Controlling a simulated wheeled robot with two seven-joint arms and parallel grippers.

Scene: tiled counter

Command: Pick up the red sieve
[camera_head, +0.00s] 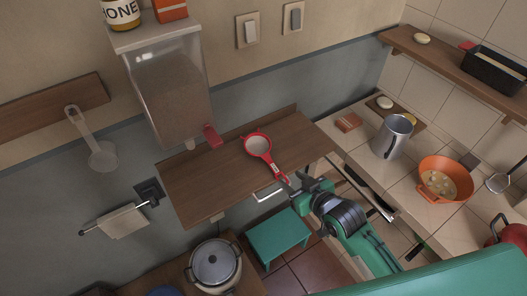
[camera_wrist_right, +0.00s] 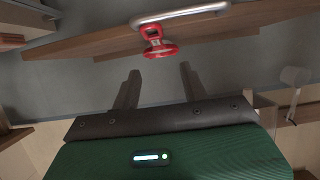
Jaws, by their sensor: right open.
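The red sieve (camera_head: 258,145) lies on the brown wooden shelf board, its round mesh head toward the wall and its red handle pointing to the front edge. In the right wrist view the sieve (camera_wrist_right: 158,50) shows foreshortened near the top, beyond the fingers. My right gripper (camera_head: 290,183) is just off the handle's end, at the board's front right. Its two fingers also show in the wrist view (camera_wrist_right: 160,74), apart with nothing between them. My left gripper is not in view.
The wooden board (camera_head: 205,185) has a metal bar (camera_head: 268,194) at its front edge. A clear dispenser (camera_head: 168,90) hangs above its left part. A green stool (camera_head: 278,238) and a lidded pot (camera_head: 215,262) stand below. The tiled counter at right holds a metal jug (camera_head: 393,137) and orange colander (camera_head: 444,180).

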